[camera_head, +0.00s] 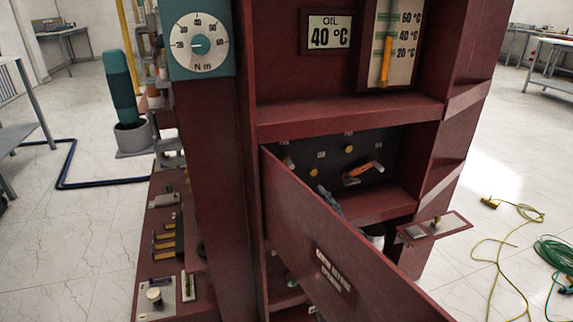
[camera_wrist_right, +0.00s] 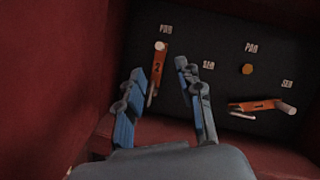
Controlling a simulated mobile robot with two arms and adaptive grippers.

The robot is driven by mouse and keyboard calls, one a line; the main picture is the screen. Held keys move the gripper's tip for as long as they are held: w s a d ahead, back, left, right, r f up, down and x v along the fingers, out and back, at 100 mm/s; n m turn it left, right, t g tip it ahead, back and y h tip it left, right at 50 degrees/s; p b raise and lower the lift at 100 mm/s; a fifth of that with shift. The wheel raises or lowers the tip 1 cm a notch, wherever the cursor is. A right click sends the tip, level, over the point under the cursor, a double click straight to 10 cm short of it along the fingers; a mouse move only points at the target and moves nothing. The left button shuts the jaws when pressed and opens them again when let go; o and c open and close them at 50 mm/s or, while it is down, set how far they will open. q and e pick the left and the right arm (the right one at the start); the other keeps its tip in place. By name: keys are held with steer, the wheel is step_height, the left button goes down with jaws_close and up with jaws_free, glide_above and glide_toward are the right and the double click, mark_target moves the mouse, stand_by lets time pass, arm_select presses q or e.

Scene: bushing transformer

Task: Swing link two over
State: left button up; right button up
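Link two (camera_wrist_right: 157,72) is an orange bar marked 2. In the right wrist view it hangs steeply from a pale pivot on the dark panel (camera_wrist_right: 215,30), with a pale handle at its lower end. My right gripper (camera_wrist_right: 160,68) is open, its two blue fingers on either side of the link in this view; I cannot tell whether they touch it. In the head view my right gripper (camera_head: 327,194) shows small above the open door, and link two (camera_head: 288,161) is partly hidden at the left of the panel. My left gripper is not in view.
A second orange link (camera_wrist_right: 262,106) lies nearly level at right, below an orange stud (camera_wrist_right: 247,69). The dark red door (camera_head: 345,250) stands open in front of the compartment. A shelf (camera_head: 350,115) lies above it. A small side tray (camera_head: 435,229) projects at right.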

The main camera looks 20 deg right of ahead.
mark_target(291, 162)
steer(key=p+x, duration=0.1)
steer(key=x, duration=0.5)
steer(key=shift+r, duration=0.15)
steer(key=x, duration=0.5)
steer(key=shift+w, duration=0.45)
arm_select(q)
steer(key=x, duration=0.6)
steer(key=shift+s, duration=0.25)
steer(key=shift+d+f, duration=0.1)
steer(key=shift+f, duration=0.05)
arm_select(e)
jaws_close()
